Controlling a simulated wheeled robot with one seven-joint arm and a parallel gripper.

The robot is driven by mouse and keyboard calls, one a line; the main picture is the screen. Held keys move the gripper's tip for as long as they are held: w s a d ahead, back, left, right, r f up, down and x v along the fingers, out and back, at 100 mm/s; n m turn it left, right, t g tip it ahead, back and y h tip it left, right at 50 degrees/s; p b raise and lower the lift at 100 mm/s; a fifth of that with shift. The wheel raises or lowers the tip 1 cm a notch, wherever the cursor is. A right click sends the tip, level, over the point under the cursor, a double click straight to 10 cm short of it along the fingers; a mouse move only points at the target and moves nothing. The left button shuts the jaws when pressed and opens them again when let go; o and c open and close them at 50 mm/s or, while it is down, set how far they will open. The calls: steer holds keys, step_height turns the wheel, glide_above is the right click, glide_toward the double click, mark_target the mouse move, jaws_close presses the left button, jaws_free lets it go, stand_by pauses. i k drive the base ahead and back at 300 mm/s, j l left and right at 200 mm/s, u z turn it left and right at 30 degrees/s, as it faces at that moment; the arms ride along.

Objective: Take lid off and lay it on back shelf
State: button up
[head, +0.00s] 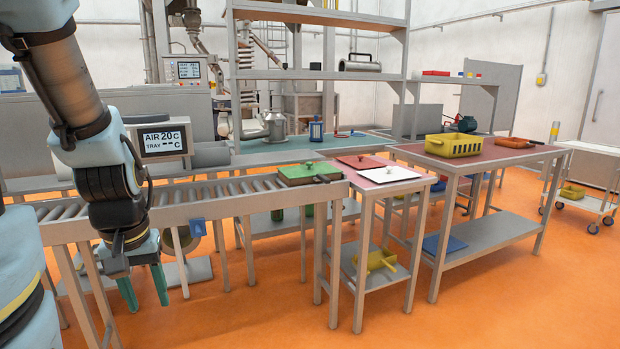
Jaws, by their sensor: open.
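A green lid (309,171) with a small knob on top sits on a dark tray or box at the right end of the roller conveyor. A red lid (360,162) and a white lid (389,174), each with a knob, lie on the small table just right of it. Which lid is meant is not clear. Behind them stands a grey rack with a long shelf (290,74) above a teal worktop. My gripper (144,292) is open and empty, pointing down at the left in front of the conveyor, well away from the lids.
The roller conveyor (231,188) runs along the left. A yellow crate (453,146) stands on the right table. A silver cylinder (360,64) lies on the rack shelf, with small red items to its right. A blue-framed item (316,131) stands on the teal worktop (272,150). The orange floor in front is clear.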

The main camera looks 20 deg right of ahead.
mark_target(310, 169)
steer(key=i+l+u, duration=0.1)
steer(key=l, duration=0.25)
steer(key=i+l+u, duration=0.1)
steer(key=i+l, duration=0.2)
steer(key=i+l+u, duration=0.1)
steer(key=l, duration=0.4)
steer(key=i+l+u, duration=0.1)
steer(key=i+l, duration=0.15)
steer(key=l, duration=0.2)
steer(key=i+l+u, duration=0.1)
steer(key=l, duration=0.3)
steer(key=i+l+u, duration=0.1)
steer(key=l, duration=0.35)
steer(key=i+l+u, duration=0.15)
steer(key=l, duration=0.35)
steer(key=i+l+u, duration=0.1)
steer(key=l, duration=0.35)
steer(key=i, duration=0.1)
